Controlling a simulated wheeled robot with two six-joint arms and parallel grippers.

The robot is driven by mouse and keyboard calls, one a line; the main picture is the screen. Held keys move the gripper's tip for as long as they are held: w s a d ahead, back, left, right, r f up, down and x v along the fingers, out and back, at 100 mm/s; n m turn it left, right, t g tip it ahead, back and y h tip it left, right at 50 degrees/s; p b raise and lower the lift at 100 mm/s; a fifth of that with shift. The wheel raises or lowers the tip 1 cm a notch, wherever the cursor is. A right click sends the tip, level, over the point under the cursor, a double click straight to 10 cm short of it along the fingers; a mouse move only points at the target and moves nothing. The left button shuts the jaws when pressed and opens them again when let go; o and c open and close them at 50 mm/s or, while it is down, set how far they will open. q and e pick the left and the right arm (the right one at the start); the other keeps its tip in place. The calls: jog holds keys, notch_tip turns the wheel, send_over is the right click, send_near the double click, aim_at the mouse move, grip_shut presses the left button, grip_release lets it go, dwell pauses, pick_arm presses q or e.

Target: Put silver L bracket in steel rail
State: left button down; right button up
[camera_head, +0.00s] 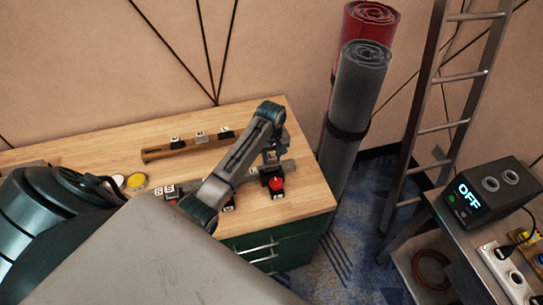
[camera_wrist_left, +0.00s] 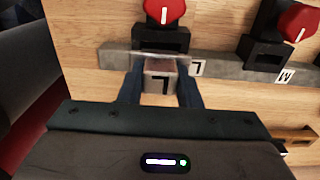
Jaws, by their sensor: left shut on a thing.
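The silver L bracket (camera_wrist_left: 160,82) is a small grey block with a dark L-shaped mark on its near face. It is between the two blue fingers of my left gripper (camera_wrist_left: 160,90), which is shut on it. The steel rail (camera_wrist_left: 228,66) is a grey strip across the wooden top. The bracket overlaps the rail in the wrist view, beside a white L label (camera_wrist_left: 197,67); I cannot tell whether it is seated. In the head view my left gripper (camera_head: 271,157) is over the rail's right part, and the bracket is hidden or too small to make out. My right gripper is not in view.
Black holders with red knobs (camera_wrist_left: 165,12) stand close behind the bracket and to its right (camera_wrist_left: 297,22). A wooden rail (camera_head: 180,150) with several labelled black pieces lies farther back on the workbench (camera_head: 300,205). Rolled mats (camera_head: 355,90) stand beyond the bench's right edge.

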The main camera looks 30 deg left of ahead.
aim_at(272, 171)
pick_arm(q)
jog(key=shift+f, duration=0.45)
dwell(0.7)
jog(key=shift+f, duration=0.6)
jog(key=shift+f, duration=0.45)
jog(key=shift+f, duration=0.2)
jog(key=shift+f, duration=0.45)
dwell(0.6)
jog(key=shift+f, duration=0.35)
